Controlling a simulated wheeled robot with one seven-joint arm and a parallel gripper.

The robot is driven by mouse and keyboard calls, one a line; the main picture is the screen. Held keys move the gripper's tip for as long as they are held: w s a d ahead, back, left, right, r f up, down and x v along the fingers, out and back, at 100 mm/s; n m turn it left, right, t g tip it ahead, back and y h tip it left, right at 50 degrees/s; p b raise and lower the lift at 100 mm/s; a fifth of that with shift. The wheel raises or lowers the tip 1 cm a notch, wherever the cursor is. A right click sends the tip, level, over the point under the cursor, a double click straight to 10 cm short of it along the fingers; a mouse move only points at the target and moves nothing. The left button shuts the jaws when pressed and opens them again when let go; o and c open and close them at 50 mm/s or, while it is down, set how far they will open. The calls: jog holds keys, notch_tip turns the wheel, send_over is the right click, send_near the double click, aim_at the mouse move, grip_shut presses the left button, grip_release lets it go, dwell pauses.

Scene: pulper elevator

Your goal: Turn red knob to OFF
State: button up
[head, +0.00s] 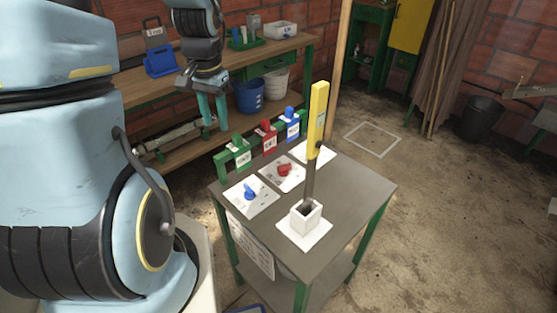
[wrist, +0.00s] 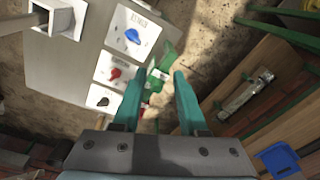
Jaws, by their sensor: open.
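The red knob (head: 285,170) sits on the middle white plate (head: 270,177) on the grey-topped table (head: 352,188). It also shows in the wrist view (wrist: 115,73), left of my gripper's fingers. Its plate's lettering is too small to read, so its setting cannot be told. My gripper (head: 212,126) hangs fingers-down beyond the table's back-left side, apart from the knob. In the wrist view my gripper (wrist: 160,74) has its two teal fingers spread, with nothing held between them. Parts of the coloured tag holders show behind the fingers there.
A blue knob (head: 250,193) sits nearer on its own plate. A tall yellow-handled lever (head: 318,120) stands in a white socket (head: 305,217) at the right. Green (head: 240,150), red (head: 268,137) and blue (head: 291,123) tag holders line the back edge. A workbench (head: 150,88) stands behind.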

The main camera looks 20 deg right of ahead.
jog(key=w+d+f+m+b, duration=0.1)
jog(key=w+d+f+m, duration=0.2)
jog(key=d+f+m, duration=0.45)
jog(key=m, duration=0.2)
send_near(282, 166)
jog(key=shift+n+g, duration=0.25)
jog(key=shift+g, duration=0.15)
jog(key=f, duration=0.3)
jog(key=f+p, duration=0.1)
jog(key=f, duration=0.2)
jog(key=f+p, duration=0.1)
jog(key=f, duration=0.2)
jog(key=shift+w, duration=0.4)
jog(key=shift+c, duration=0.2)
grip_shut()
